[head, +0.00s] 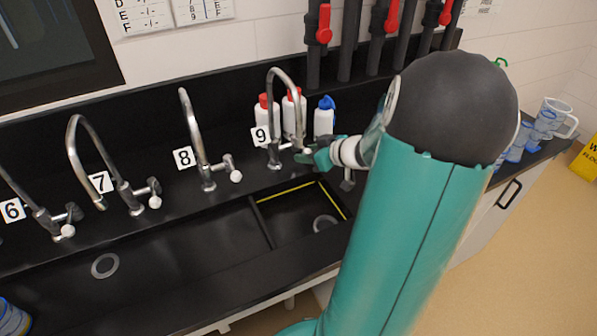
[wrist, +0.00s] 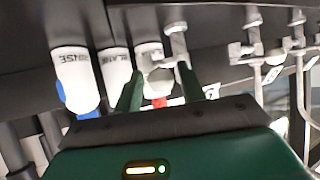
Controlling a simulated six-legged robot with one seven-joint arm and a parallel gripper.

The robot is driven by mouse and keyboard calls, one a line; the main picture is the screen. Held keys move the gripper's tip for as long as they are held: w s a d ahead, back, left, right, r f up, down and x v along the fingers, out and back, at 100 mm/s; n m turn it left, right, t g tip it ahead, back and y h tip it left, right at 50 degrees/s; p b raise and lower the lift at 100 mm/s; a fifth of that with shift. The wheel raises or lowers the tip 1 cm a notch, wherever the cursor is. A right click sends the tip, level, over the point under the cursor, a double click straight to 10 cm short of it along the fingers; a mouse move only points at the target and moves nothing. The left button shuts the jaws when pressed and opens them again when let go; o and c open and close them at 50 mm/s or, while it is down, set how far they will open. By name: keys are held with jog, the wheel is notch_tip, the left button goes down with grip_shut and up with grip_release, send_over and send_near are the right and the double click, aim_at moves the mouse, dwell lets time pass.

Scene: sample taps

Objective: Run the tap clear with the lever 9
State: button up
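Tap 9 (head: 285,120) is a chrome swan-neck tap behind the small sink, with a white label 9 (head: 260,136) on its left. Its lever has a pale round knob (head: 306,151) on the right side. My gripper (head: 309,157) is at that knob, reaching in from the right. In the wrist view the two green fingers of my gripper (wrist: 159,76) stand apart. A pale knob (wrist: 160,76) shows between or just beyond the fingertips; I cannot tell whether either finger touches it. Tap 9 also shows in the wrist view (wrist: 177,42). No water is visible.
Taps 8 (head: 197,135), 7 (head: 85,155) and 6 (head: 30,205) stand to the left. White bottles (head: 324,120) stand close behind tap 9. Dark pipes with red handles (head: 324,24) rise behind. The small sink (head: 290,212) below looks empty.

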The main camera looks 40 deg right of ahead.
jog(key=v, duration=0.7)
jog(key=shift+d, duration=0.1)
dwell(0.4)
